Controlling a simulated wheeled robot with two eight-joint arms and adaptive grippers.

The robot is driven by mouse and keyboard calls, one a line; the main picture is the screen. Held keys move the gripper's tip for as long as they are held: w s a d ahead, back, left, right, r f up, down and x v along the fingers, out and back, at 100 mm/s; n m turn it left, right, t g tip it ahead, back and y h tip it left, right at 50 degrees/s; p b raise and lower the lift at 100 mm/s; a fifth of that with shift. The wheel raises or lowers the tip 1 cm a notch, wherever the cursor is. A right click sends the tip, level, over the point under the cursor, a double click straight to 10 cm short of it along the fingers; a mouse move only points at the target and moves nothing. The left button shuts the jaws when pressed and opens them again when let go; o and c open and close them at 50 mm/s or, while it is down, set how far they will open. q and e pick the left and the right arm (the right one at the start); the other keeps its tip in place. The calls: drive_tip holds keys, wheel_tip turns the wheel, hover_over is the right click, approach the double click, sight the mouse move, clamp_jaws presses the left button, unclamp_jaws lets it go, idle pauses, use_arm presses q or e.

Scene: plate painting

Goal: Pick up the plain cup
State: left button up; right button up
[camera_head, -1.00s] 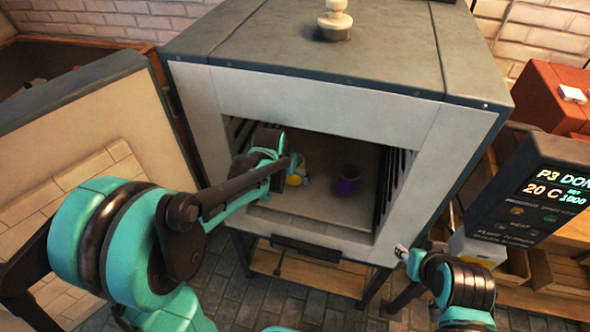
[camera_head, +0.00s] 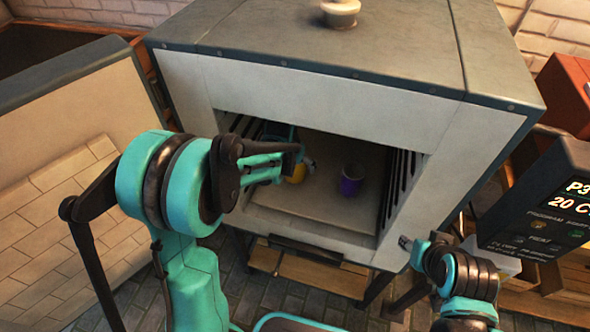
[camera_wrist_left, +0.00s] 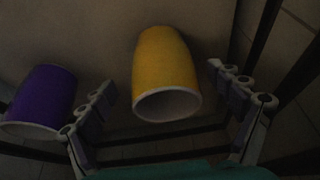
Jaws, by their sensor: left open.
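A yellow cup (camera_head: 295,173) with a white rim stands in the open kiln, partly hidden by my left gripper in the head view. The yellow cup (camera_wrist_left: 166,70) shows clearly in the left wrist view, between the spread fingers of my open left gripper (camera_wrist_left: 162,80). No grip on it is visible. A purple cup (camera_head: 351,180) stands to its right in the head view; the purple cup (camera_wrist_left: 42,100) is left of the fingers in the wrist view. I see no pattern on either cup. My right gripper (camera_head: 406,243) is outside, at the kiln's front right; its fingers are too small to read.
The kiln (camera_head: 440,140) has slotted side walls close around the cups. Its front opening has a light frame, and its thick door (camera_head: 60,190) stands open at the left. A control panel (camera_head: 545,205) is at the right. The kiln floor (camera_head: 310,210) is clear in front of the cups.

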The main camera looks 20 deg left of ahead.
use_arm(q)
drive_tip(key=x, duration=0.2)
drive_tip(key=b+x, duration=0.1)
drive_tip(key=x, duration=0.1)
drive_tip(key=shift+s+a+b, duration=0.1)
drive_tip(key=shift+a+b, duration=0.1)
drive_tip(key=shift+b, duration=0.1)
drive_tip(key=shift+r, duration=0.1)
drive_tip(key=c, duration=1.5)
drive_tip(key=shift+r, duration=0.1)
